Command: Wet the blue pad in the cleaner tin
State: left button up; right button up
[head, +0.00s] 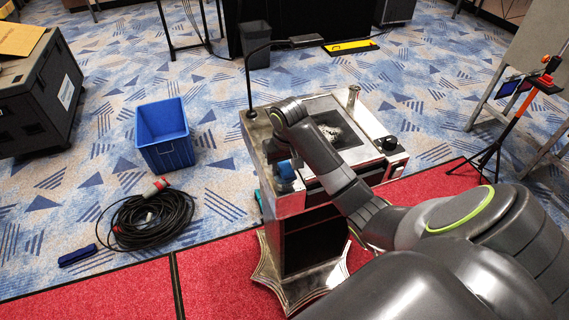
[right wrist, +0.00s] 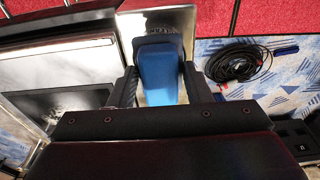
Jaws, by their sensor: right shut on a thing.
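My right gripper (right wrist: 159,78) is shut on the blue pad (right wrist: 160,72), which sits between its two dark fingers in the right wrist view. In the head view my right arm reaches over the metal-topped cart, and the gripper end hangs at the cart's left edge. A bit of blue (head: 286,170) shows just below it there; the gripper's fingers are mostly hidden by the arm. A small silver cylinder (head: 353,96) stands at the cart's back edge; I cannot tell whether it is the cleaner tin. No other tin shows clearly. My left gripper is out of view.
The cart (head: 375,128) has a dark recessed panel and a thin black stalk at its back left. A blue bin (head: 165,137) and a coiled black cable (head: 150,218) lie on the floor to the left. A tripod (head: 500,140) stands at right. Patterned carpet between is open.

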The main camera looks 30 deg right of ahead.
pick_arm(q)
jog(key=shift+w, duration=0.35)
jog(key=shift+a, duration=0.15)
pick_arm(e)
jog(key=shift+f, duration=0.25)
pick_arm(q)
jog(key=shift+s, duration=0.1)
pick_arm(e)
jog(key=shift+f, duration=0.3)
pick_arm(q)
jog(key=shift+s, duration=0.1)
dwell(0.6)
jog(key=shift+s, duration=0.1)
pick_arm(e)
jog(key=shift+s+f, duration=0.15)
jog(key=shift+f, duration=0.05)
dwell(0.6)
